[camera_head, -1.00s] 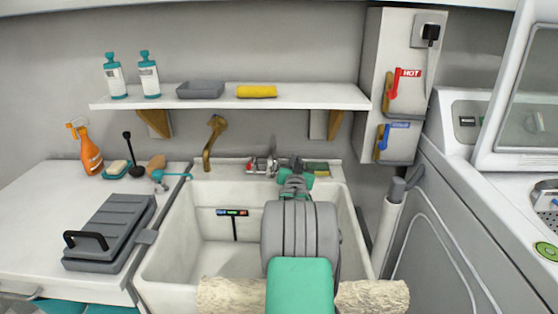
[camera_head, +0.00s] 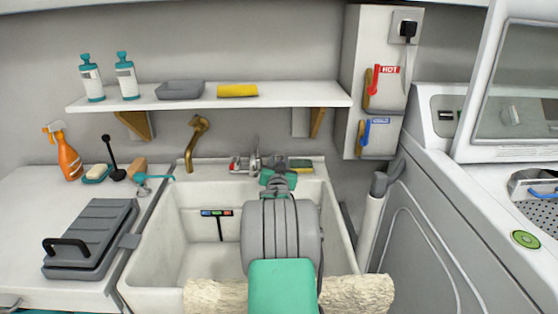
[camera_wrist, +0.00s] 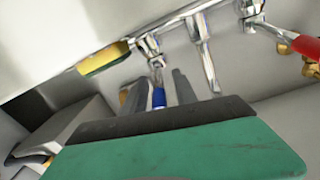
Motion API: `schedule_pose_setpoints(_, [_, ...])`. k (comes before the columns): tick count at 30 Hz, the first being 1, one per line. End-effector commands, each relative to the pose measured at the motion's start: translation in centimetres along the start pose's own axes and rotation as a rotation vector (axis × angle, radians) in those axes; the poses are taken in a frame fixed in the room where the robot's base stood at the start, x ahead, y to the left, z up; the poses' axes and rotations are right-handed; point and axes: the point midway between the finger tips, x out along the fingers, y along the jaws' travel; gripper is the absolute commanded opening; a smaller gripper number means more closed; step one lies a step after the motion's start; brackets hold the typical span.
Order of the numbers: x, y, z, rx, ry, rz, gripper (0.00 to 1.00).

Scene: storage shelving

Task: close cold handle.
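The sink tap (camera_head: 255,163) is chrome and sits at the sink's back edge. In the wrist view it has a blue-tipped handle (camera_wrist: 158,97) and a red handle (camera_wrist: 300,45). My gripper (camera_head: 277,182) is low at the tap's right side in the head view. In the wrist view my gripper (camera_wrist: 158,92) shows one grey finger just right of the blue handle and what looks like the other to its left. It seems open around the handle; contact cannot be told. A wall box carries a red lever marked HOT (camera_head: 374,80) and a blue lever (camera_head: 365,133).
A sponge (camera_head: 300,165) lies right of the tap, with a brass spout (camera_head: 195,142) to the left. The shelf (camera_head: 215,98) holds bottles, a grey dish and a yellow cloth. My arm spans the white sink (camera_head: 143,255). A white machine (camera_head: 440,200) stands at the right.

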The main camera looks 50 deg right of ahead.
Motion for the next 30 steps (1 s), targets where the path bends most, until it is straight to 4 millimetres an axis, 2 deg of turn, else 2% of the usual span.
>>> schedule_pose_setpoints(6, [-4.6,0.0,-0.2,0.000,0.000,0.000,0.34])
schedule_pose_setpoints(12, [-6.6,0.0,0.0,-0.001,-0.001,0.001,0.34])
schedule_pose_setpoints(24, [-6.4,0.2,-0.1,0.002,0.005,0.003,0.34])
schedule_pose_setpoints(26, [-6.0,0.6,-0.7,0.010,0.020,0.010,0.34])
schedule_pose_setpoints(30, [-4.3,2.4,-3.5,0.043,0.082,0.039,0.34])
